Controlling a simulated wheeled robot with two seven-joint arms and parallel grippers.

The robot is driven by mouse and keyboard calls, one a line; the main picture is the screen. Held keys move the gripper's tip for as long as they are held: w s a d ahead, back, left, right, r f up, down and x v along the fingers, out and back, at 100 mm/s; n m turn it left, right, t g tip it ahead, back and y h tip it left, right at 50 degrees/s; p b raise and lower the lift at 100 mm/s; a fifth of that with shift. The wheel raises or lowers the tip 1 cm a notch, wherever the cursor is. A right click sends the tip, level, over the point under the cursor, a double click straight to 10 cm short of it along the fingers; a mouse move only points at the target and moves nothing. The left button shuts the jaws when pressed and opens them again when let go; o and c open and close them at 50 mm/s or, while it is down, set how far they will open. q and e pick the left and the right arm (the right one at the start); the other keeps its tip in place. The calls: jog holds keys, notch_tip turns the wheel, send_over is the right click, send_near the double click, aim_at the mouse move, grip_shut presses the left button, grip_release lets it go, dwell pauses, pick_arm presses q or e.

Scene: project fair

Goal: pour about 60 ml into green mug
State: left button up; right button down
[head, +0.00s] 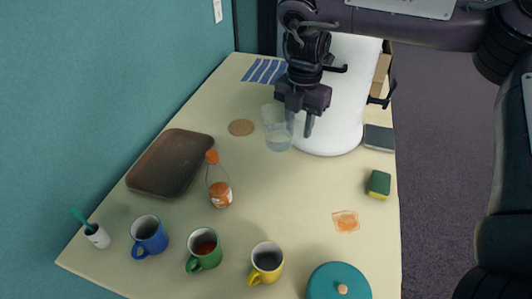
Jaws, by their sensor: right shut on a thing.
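The green mug (204,249) stands upright near the front edge of the table, between a blue mug (149,236) and a yellow mug (266,263). Something dark red shows inside the green mug. My right gripper (300,118) is shut on a clear cup-like container (278,133) at the back of the table, far from the mugs. The container looks pale and see-through, with what may be clear liquid low in it. I cannot tell whether it touches the table. A clear bottle with an orange cap and label (219,185) stands behind the green mug. My left gripper is not in view.
A brown tray (171,163) lies at the left, with a cork coaster (241,127) behind it. A white cylinder (335,100) stands at the back. A green-yellow sponge (379,184), an orange patch (346,221) and a teal lid (338,284) are at the right. The table's middle is clear.

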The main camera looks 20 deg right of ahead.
jog(key=shift+r, duration=0.25)
